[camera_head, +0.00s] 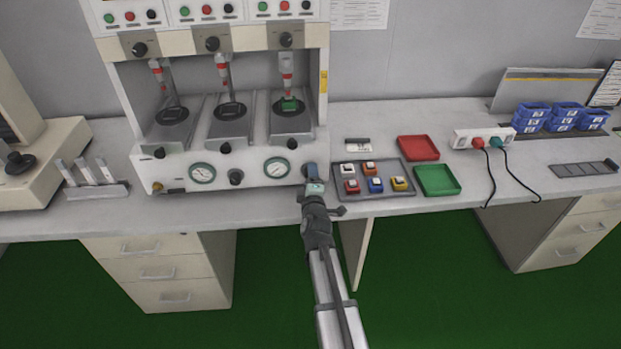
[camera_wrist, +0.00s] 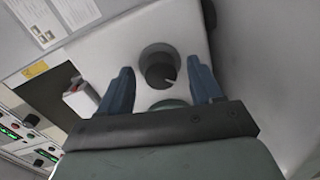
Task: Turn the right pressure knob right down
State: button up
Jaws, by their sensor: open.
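The right pressure knob (camera_wrist: 158,72) is dark and round, with a pale pointer line toward the lower right in the wrist view. It sits on the white front panel of the test machine (camera_head: 180,155). My gripper (camera_wrist: 160,66) is open, with one blue finger on either side of the knob and visible gaps between fingers and knob. In the head view my gripper (camera_head: 312,175) is at the right end of the machine's front panel and hides the knob. The right pressure gauge (camera_head: 277,167) is just left of it.
Another knob (camera_head: 236,177) and the left gauge (camera_head: 202,173) are further left on the panel. A grey tray (camera_head: 405,172) with coloured blocks lies close to the right of my gripper. Red (camera_head: 418,148) and green (camera_head: 437,180) trays lie beyond it.

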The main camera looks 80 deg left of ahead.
jog(key=d, duration=1.3)
jog(key=shift+s+d+r, duration=0.2)
jog(key=shift+s+r, duration=0.05)
jog(key=shift+r, duration=0.15)
